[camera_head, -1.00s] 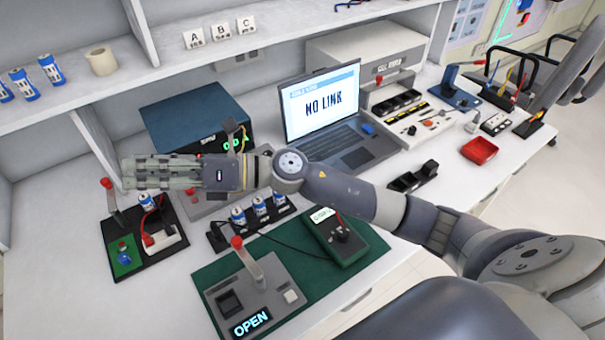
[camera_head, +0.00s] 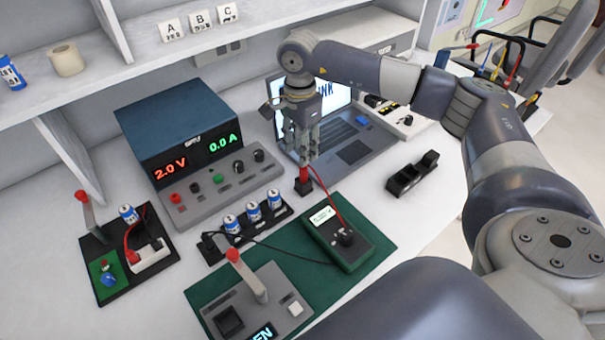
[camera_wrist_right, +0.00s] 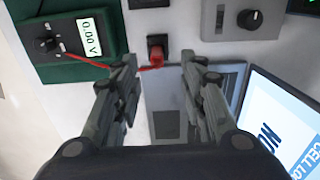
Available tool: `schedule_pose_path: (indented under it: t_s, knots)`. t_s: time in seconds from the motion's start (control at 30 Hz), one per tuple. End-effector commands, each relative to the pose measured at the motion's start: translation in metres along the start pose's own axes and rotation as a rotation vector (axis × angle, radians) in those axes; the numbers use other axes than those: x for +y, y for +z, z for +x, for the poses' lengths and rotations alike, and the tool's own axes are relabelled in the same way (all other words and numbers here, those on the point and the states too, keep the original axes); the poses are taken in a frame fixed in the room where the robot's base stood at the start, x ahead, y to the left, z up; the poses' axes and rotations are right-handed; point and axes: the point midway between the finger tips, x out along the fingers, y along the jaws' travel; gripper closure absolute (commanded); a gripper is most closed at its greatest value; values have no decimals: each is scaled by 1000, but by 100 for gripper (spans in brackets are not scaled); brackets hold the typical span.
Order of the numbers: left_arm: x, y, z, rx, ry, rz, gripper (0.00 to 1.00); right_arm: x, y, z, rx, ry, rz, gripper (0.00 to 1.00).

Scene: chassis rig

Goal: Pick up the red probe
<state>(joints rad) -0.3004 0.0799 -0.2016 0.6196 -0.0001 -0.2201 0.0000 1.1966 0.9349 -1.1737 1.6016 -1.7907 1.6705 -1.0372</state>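The red probe (camera_head: 304,174) stands upright in a small black holder (camera_head: 304,187) in front of the laptop. A red wire runs from it to the green meter (camera_head: 338,236). My right gripper (camera_head: 303,157) points down just above the probe. In the right wrist view my two fingers (camera_wrist_right: 159,65) are apart, and the probe (camera_wrist_right: 156,56) shows between and slightly beyond their tips; I cannot tell whether they touch it. The meter (camera_wrist_right: 68,40) reads 0.00 V there. My left gripper is not in view.
A power supply (camera_head: 180,125) reading 2.0 V and 0.0 A stands left of the gripper. A rack of blue-white cells (camera_head: 253,213) is left of the probe. The laptop (camera_head: 350,145) is close behind. An empty black cradle (camera_head: 412,174) lies right.

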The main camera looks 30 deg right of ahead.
Motion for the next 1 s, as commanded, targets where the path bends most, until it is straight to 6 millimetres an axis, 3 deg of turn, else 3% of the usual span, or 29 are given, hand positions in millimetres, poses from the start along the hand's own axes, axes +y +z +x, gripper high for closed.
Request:
schedule_pose_path:
  t_s: [0.1,0.37,0.6,0.9,1.0]
  knots:
    - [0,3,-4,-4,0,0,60,0,1,17,-2,2,0,62]
    - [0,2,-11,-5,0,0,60,3,-2,38,-3,3,1,62]
    - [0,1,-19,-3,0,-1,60,5,-4,73,-5,0,0,62]
    - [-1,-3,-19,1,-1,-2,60,4,-4,80,-5,-2,0,62]
    - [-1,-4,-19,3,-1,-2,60,4,-4,79,-5,-2,0,82]
